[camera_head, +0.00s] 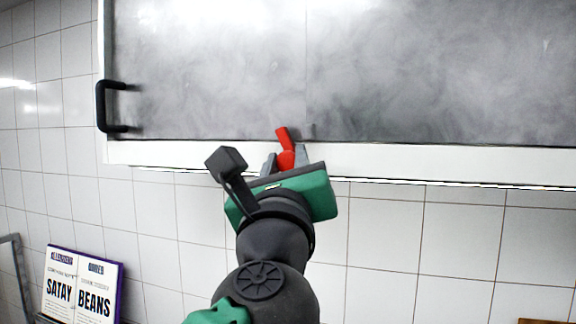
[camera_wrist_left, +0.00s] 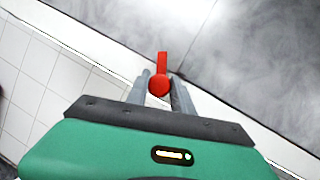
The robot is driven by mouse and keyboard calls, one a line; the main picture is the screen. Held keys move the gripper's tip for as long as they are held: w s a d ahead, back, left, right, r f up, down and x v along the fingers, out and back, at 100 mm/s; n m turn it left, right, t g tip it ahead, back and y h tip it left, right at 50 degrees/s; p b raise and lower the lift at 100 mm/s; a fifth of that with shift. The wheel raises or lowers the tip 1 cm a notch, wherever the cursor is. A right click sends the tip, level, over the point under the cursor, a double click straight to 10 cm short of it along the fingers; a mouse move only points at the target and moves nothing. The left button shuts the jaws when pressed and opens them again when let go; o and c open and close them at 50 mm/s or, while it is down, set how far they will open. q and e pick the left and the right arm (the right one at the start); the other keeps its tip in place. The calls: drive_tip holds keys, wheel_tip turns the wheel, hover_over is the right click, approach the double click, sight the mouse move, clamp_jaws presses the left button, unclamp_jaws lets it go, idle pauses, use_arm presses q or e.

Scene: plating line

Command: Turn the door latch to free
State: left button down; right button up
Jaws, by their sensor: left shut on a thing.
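The red door latch (camera_head: 284,141) is on the white lower frame of the cabinet, by the seam between the two smoky grey doors. In the head view its lever points up and slightly left. My left gripper (camera_head: 286,160) is at the latch from below, its grey fingers on either side of the round red base. In the left wrist view the latch (camera_wrist_left: 161,76) sits between the fingertips of the gripper (camera_wrist_left: 160,92), which is shut on it. The lever sticks out beyond the fingers. My right gripper is not in view.
A black handle (camera_head: 112,106) is on the left door's left side. The white frame (camera_head: 430,168) runs along the bottom of the doors. White tiled wall lies below. An open menu book (camera_head: 80,285) reading SATAY and BEANS stands at the lower left.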

use_arm(q)
drive_tip(key=n, duration=0.1)
drive_tip(key=n+g+y, duration=0.1)
drive_tip(key=n, duration=0.1)
drive_tip(key=shift+w+f+n+y, duration=0.1)
drive_tip(key=shift+n+y, duration=0.2)
drive_tip(key=n+g+y+p, duration=0.1)
drive_tip(key=n, duration=0.3)
drive_tip(key=n+g+p, duration=0.1)
drive_tip(key=n, duration=0.1)
drive_tip(key=n+p, duration=0.1)
drive_tip(key=n, duration=0.1)
drive_tip(key=shift+g+y, duration=0.3)
drive_tip(key=shift+g, duration=0.1)
drive_tip(key=shift+f+n+g+p, duration=0.15)
drive_tip(key=shift+n+g+p, duration=0.25)
drive_tip(key=shift+n+p, duration=0.45)
drive_tip(key=shift+d+f+n, duration=0.1)
drive_tip(key=shift+n, duration=0.15)
drive_tip(key=c, duration=1.2)
unclamp_jaws()
drive_tip(key=shift+o, duration=0.4)
drive_tip(key=shift+w, duration=0.1)
drive_tip(key=shift+w+r, duration=0.15)
drive_tip(key=shift+r, duration=0.05)
